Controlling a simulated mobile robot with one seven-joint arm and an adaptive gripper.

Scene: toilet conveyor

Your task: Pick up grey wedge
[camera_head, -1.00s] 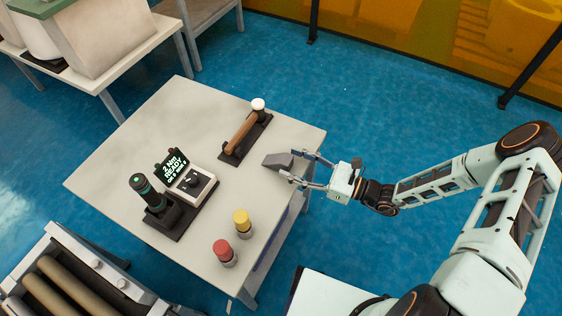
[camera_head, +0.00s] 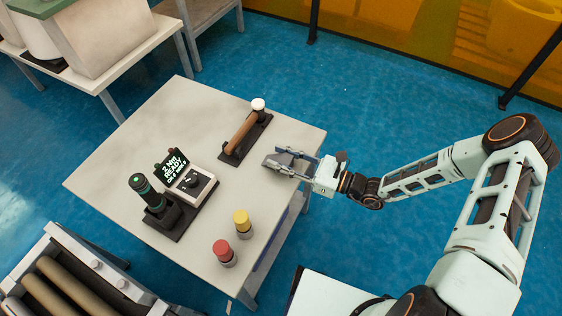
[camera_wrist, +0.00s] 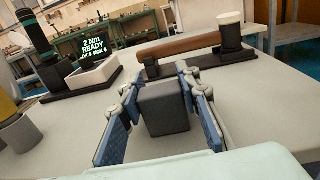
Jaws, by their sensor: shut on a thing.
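The grey wedge (camera_head: 272,161) lies on the light grey table (camera_head: 130,150), near its right edge. My gripper (camera_head: 285,161) reaches in from the right and has its fingers on both sides of the wedge. In the wrist view the wedge (camera_wrist: 164,108) shows as a dark grey block between the two blue finger pads of my gripper (camera_wrist: 160,105). The gripper is shut on it. The wedge appears to be at table height; I cannot tell whether it touches the table. Its far side is hidden.
A black and green tool (camera_head: 147,194) stands beside a control box (camera_head: 190,185) with a lit display.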

